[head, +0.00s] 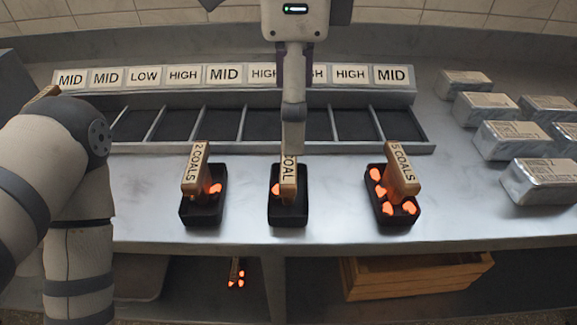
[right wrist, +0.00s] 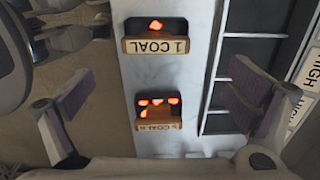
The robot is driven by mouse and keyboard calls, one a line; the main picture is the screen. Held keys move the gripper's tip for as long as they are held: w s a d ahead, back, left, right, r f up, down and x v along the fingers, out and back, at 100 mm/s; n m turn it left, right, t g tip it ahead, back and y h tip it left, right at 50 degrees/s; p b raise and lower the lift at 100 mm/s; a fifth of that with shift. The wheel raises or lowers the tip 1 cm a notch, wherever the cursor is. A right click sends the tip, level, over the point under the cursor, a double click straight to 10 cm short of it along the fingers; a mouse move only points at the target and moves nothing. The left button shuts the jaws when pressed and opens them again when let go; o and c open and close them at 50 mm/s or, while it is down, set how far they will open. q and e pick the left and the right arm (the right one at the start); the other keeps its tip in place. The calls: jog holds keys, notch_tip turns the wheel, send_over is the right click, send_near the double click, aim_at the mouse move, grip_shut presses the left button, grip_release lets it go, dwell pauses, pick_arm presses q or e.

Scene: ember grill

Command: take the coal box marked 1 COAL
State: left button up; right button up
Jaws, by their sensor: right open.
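The coal box marked 1 COAL (right wrist: 155,28) is a black tray with a tan wooden handle and one glowing coal, at the top of the right wrist view. In the head view it is the middle box (head: 289,213) on the counter, its label partly hidden by my right gripper (head: 293,140). That gripper is open and empty, pointing down in front of the box's handle in the picture; contact cannot be told. The 2 COALS box (head: 201,212) stands to its left and the 5 COALS box (head: 391,218) to its right.
A divided rack (head: 272,147) with MID, LOW and HIGH labels lies behind the boxes. Several silver packages (head: 540,182) sit at the right. A wooden crate (head: 415,278) and a small glowing box (head: 237,272) are below the counter (head: 330,228).

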aim_at(289, 162)
jog(key=f, duration=0.9)
jog(key=shift+s+a, duration=0.3)
jog(key=c, duration=1.5)
